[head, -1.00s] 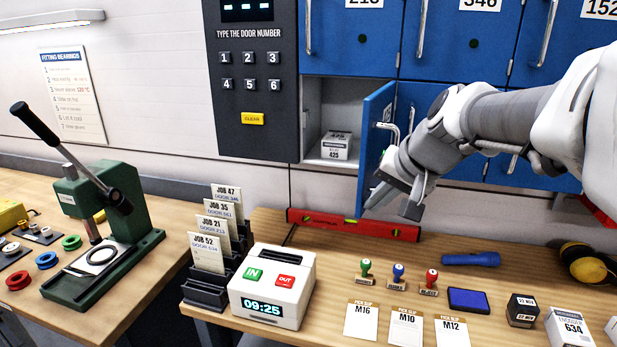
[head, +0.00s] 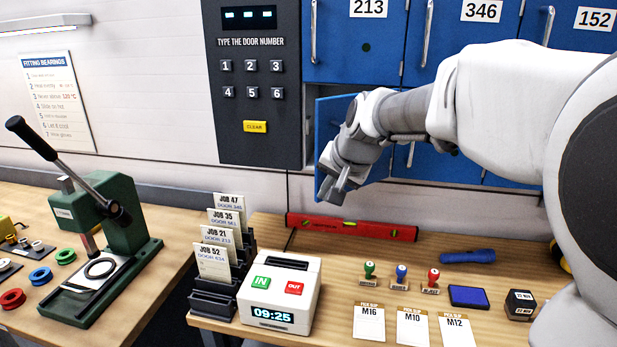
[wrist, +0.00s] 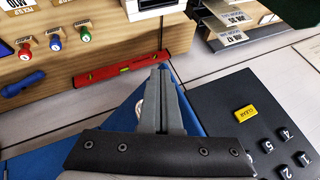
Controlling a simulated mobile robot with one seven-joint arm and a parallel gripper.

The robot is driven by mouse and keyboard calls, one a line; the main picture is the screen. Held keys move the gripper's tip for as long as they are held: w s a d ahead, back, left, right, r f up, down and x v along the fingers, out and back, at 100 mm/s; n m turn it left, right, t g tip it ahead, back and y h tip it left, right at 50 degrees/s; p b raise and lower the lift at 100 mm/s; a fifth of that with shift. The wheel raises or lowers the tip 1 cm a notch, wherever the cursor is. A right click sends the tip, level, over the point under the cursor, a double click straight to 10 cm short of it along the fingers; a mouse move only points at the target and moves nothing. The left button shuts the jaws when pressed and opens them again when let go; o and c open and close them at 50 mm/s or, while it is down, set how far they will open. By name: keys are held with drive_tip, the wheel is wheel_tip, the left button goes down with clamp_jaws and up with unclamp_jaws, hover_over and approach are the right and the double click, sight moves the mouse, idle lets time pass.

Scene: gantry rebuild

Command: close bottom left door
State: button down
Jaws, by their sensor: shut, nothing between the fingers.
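The bottom left door (head: 325,121) of the blue cabinet is hinged on its right and stands ajar. A narrow gap shows between its left edge and the keypad panel; the compartment inside is almost wholly hidden. My gripper (head: 334,191) is in front of the door's lower part, fingers together and empty. In the wrist view, the shut fingers (wrist: 164,82) lie over the blue door (wrist: 118,121), with a pale handle partly hidden beside them. I cannot tell whether they touch the door.
A dark keypad panel (head: 253,135) is left of the door. Below, a red level (head: 352,227) lies at the back of the bench, behind a white time clock (head: 279,290) and several stamps. A card rack (head: 215,300) and green press (head: 125,215) stand left.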

drive_tip(key=shift+w+a+m+h+p, duration=0.6)
drive_tip(key=shift+w+a+m, duration=0.3)
drive_tip(key=shift+w, duration=1.45)
drive_tip(key=shift+w+a+m+h+p, duration=0.6)
drive_tip(key=shift+w+m, duration=0.5)
drive_tip(key=shift+w, duration=1.3)
drive_tip(key=shift+w+a+m+h+p, duration=0.5)
drive_tip(key=shift+w+a+m+h, duration=0.35)
drive_tip(key=shift+w, duration=1.5)
drive_tip(key=shift+s, duration=0.2)
